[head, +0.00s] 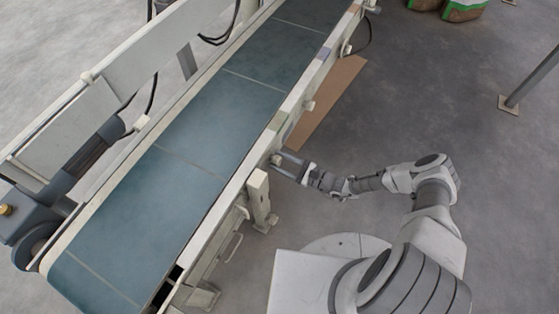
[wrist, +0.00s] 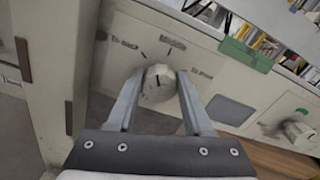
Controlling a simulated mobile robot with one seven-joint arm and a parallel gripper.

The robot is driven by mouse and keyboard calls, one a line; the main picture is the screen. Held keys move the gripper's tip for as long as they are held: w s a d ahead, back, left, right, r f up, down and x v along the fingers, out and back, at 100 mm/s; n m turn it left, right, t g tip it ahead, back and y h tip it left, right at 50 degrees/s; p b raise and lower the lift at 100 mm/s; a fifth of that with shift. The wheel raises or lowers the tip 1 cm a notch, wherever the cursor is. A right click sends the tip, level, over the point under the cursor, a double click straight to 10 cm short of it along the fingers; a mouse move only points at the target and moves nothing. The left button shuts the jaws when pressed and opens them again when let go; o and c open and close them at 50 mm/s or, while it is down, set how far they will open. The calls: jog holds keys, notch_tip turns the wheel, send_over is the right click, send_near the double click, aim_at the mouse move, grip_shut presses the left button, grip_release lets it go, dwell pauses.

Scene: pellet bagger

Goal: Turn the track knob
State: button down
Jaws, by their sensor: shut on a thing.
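The track knob (wrist: 159,84) is a round, pale knob with a dark pointer line, on the conveyor's cream side panel. Small printed labels and tick marks surround it in the wrist view. My gripper (wrist: 157,78) is shut on the knob, one finger on each side of it. In the head view my gripper (head: 277,164) reaches the near side of the conveyor from the right. The knob is small there and partly hidden by the fingers.
The conveyor (head: 195,140) with its blue-green belt runs diagonally across the head view. A cream post (head: 261,198) stands left of my gripper. A second knob (wrist: 297,131) is at right in the wrist view. A brown board (head: 328,100) lies on the floor.

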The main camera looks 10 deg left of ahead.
jog(key=shift+f, duration=0.1)
jog(key=shift+c, duration=1.5)
grip_release()
jog(key=shift+d, duration=0.15)
jog(key=p+v, duration=0.2)
jog(key=v, duration=1.5)
jog(key=shift+s+p, duration=0.15)
jog(key=shift+p, duration=0.15)
jog(key=shift+d, duration=0.1)
